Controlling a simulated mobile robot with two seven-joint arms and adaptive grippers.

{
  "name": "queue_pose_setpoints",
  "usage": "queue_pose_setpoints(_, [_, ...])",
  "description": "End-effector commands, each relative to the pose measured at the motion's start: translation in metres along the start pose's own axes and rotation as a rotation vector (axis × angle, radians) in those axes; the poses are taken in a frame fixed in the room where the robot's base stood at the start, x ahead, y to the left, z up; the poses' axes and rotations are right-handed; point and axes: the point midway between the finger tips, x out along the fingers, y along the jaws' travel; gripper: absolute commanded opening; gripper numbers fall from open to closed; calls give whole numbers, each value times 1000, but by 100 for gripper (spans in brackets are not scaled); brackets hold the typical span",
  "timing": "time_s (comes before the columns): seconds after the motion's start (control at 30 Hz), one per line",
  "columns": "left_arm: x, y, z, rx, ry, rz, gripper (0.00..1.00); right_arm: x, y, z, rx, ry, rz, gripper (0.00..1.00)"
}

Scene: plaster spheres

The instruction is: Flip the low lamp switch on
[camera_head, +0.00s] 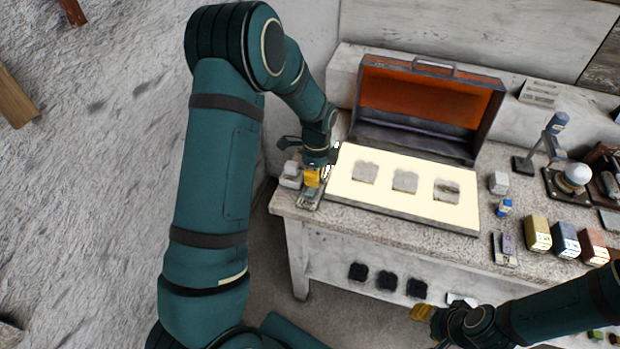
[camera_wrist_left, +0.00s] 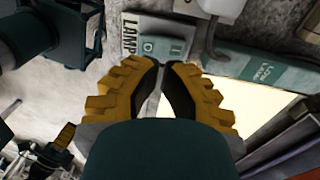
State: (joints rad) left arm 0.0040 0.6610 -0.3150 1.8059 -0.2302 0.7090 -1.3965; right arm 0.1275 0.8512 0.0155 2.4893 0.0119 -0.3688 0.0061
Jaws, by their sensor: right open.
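In the head view my left gripper (camera_head: 312,178) is at the table's left end, over a small grey unit (camera_head: 308,198). My right gripper (camera_head: 424,313) is open, in front of the table.
A pale bright panel (camera_head: 345,190) with three grey patches lies right of my left gripper. An open orange-lined case (camera_head: 430,97) stands behind it. Small boxes (camera_head: 537,233) and a stand with a white ball (camera_head: 577,174) occupy the table's right side. A pale block (camera_head: 291,175) sits at the left end.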

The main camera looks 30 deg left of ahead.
Motion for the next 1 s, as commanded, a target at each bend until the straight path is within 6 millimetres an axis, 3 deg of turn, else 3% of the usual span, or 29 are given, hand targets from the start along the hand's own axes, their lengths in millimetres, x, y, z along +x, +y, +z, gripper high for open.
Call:
queue_pose_setpoints(0.03, [-18,-2,-1,1,2,-9,0,-4,-2,-2,0,4,0,47])
queue_pose_setpoints(0.1, [-33,-2,0,1,1,-10,0,-4,-2,-2,0,4,0,47])
queue_pose_setpoints(0.4, [-87,-2,0,2,1,-11,0,-9,-3,-4,3,9,1,47])
queue_pose_setpoints(0.6, [-101,-2,0,3,1,-10,0,-10,-4,-5,2,11,1,47])
queue_pose_setpoints(1.0, [-102,-2,0,2,1,-10,0,-10,-4,-5,2,10,1,47])
